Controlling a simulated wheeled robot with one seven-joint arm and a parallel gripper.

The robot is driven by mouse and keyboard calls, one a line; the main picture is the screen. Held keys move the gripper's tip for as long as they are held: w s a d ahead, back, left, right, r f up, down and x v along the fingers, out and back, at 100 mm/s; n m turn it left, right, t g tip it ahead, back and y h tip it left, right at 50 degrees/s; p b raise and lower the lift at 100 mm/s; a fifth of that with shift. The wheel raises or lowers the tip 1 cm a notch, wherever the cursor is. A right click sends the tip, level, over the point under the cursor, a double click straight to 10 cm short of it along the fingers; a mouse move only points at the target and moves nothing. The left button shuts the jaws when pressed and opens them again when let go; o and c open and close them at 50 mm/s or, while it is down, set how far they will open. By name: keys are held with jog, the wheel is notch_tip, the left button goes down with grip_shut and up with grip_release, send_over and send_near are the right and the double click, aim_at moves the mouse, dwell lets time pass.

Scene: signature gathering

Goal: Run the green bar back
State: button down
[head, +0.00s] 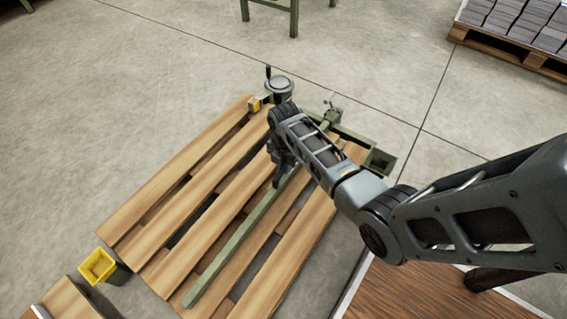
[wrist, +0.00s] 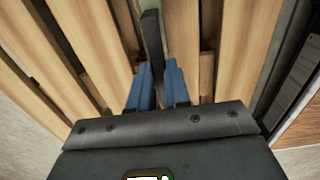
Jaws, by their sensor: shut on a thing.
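The green bar (head: 232,248) is long and thin and runs across a slatted wooden surface (head: 185,185), from the near edge up under my arm. My gripper (head: 279,166) is over the bar's far part in the head view. In the wrist view its two blue fingers (wrist: 160,88) are closed around the lower end of a dark upright handle (wrist: 151,38). A strip of the green bar (wrist: 166,22) shows right beside the handle. My arm and gripper hide how handle and bar join.
A round grey metal part (head: 278,88) with a dark knob stands at the far edge. A green frame (head: 380,160) lies at the far right end. A yellow bin (head: 98,265) stands at the left. The floor around is mostly clear.

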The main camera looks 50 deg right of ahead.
jog(key=s+p, duration=1.1)
jog(key=s, duration=0.5)
jog(key=shift+s+d, duration=0.25)
jog(key=shift+s, duration=0.05)
jog(key=c, duration=1.3)
grip_release()
jog(key=shift+s, duration=0.1)
jog(key=shift+o, duration=1.1)
notch_tip(320, 180, up, 8)
jog(key=p, duration=0.3)
jog(key=shift+f, duration=0.15)
